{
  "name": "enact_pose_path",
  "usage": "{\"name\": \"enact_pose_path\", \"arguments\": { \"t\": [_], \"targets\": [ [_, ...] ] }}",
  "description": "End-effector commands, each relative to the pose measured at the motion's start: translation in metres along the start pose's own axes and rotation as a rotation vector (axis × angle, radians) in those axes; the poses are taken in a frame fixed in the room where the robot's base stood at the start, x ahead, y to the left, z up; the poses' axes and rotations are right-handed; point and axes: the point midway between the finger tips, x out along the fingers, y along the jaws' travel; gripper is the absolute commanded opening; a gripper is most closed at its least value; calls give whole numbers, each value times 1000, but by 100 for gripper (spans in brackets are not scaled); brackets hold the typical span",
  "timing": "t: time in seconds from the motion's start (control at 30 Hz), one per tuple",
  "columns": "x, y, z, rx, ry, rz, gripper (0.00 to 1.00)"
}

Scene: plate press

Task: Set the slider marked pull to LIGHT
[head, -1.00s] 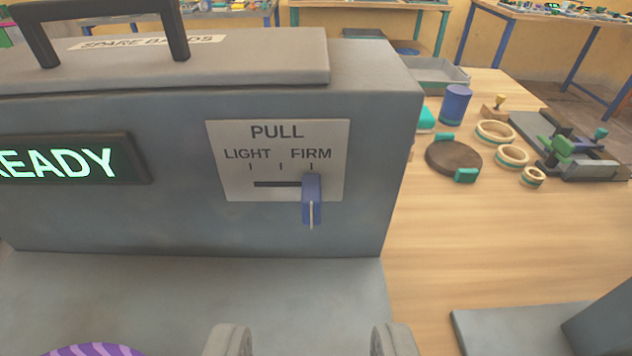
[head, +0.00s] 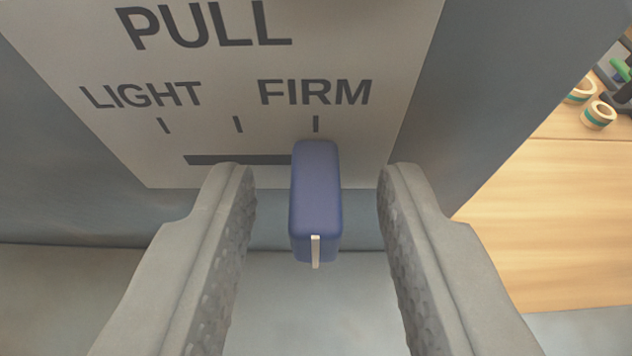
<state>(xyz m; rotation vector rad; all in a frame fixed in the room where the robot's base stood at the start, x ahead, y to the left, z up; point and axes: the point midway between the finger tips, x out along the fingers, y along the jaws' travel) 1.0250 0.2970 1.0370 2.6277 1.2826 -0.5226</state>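The PULL slider is a blue knob (head: 316,195) with a pale pointer line, standing out from a light label plate (head: 210,60). The knob is under the rightmost tick, at FIRM. The dark slot (head: 235,160) runs left from it toward the LIGHT tick. My gripper (head: 317,178) is open, with one grey finger on each side of the knob. The right end of the slot is hidden behind the knob.
The grey machine face (head: 480,70) surrounds the plate, with a grey ledge (head: 300,320) below. A wooden table (head: 570,220) lies to the right, with tan rings (head: 598,115) and other parts at its far side.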

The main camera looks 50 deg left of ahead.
Motion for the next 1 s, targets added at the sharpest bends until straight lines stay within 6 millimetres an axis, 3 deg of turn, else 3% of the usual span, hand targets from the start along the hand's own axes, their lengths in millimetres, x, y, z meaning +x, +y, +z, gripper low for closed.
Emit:
{"name": "enact_pose_path", "arguments": {
  "t": [0.17,0.37,0.67,1.0],
  "targets": [
    [0,0,0,0,0,0,35],
    [0,0,0,0,0,0,0],
    [0,-4,0,0,0,-1,0],
    [-1,-48,0,-1,-1,-2,0]
  ]
}}
